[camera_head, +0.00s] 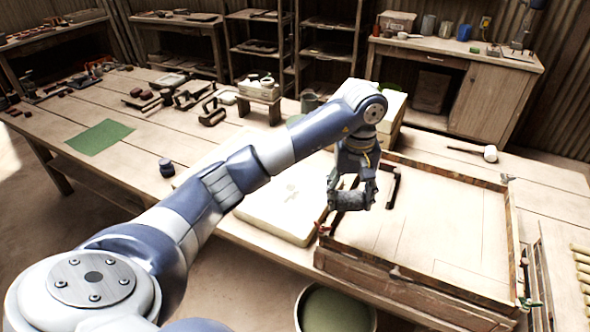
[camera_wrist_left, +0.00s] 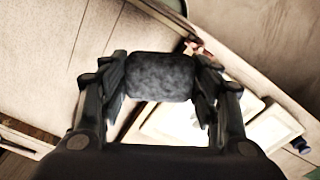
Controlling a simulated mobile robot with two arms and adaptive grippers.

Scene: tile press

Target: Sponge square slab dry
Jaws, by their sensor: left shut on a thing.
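My left gripper (camera_head: 352,196) is shut on a dark grey sponge (camera_head: 348,202). The sponge also shows between the fingers in the left wrist view (camera_wrist_left: 160,77). The gripper hangs over the left side of a low wooden frame (camera_head: 430,225). A pale, flat slab (camera_head: 272,212) with a small mark on top lies to the left of the gripper, apart from the sponge in the head view. I cannot tell whether this is the square slab or whether it is wet. A bright pale surface (camera_wrist_left: 170,122) shows behind the gripper in the left wrist view. My right gripper is not in view.
A round tub (camera_head: 337,308) with a green inside stands below the table's front edge. A mallet (camera_head: 488,152) lies at the right. A small dark cylinder (camera_head: 167,167) and a green mat (camera_head: 99,137) are at the left. A small stool (camera_head: 258,97) stands behind my arm.

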